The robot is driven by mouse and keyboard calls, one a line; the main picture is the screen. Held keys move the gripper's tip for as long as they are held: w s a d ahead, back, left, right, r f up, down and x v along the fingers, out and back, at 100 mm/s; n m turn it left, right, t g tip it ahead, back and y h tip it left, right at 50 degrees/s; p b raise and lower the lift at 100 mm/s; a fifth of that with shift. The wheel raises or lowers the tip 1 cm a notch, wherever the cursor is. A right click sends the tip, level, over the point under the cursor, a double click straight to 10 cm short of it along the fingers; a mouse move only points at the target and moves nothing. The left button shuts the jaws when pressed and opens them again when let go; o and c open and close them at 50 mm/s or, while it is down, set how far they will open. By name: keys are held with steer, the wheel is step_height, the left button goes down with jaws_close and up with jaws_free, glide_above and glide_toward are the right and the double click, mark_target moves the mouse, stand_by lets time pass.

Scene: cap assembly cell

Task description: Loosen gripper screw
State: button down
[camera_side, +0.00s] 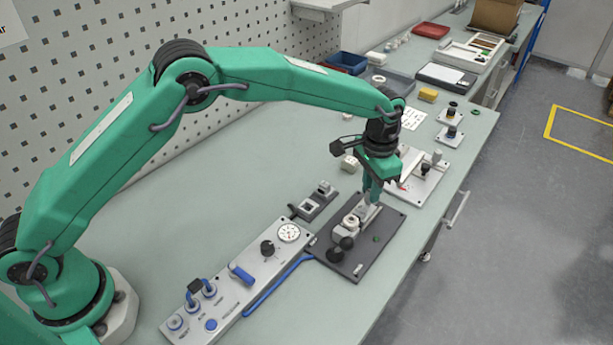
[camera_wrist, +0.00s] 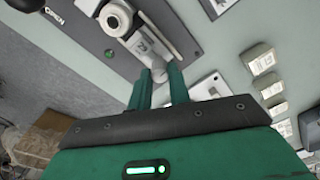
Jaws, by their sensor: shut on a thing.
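A light grey clamp fixture (camera_side: 352,222) stands on a dark grey base plate (camera_side: 386,233). Two black ball knobs (camera_side: 346,243) show at its near side. The contact is partly hidden by the fingers. I cannot make out the screw itself.
A control panel (camera_side: 228,298) with a gauge, knobs and blue plugs lies left of the plate. A light plate with small parts (camera_side: 425,183) lies behind to the right. The bench's right edge is close to the base plate.

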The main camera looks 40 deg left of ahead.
steer(key=n, duration=0.6)
steer(key=shift+r, duration=0.1)
steer(key=n, duration=0.5)
steer(key=shift+n, duration=0.3)
steer(key=n, duration=0.6)
steer(key=shift+a, duration=0.1)
steer(key=n, duration=0.5)
steer(key=shift+n, duration=0.3)
steer(key=c, duration=1.3)
jaws_free()
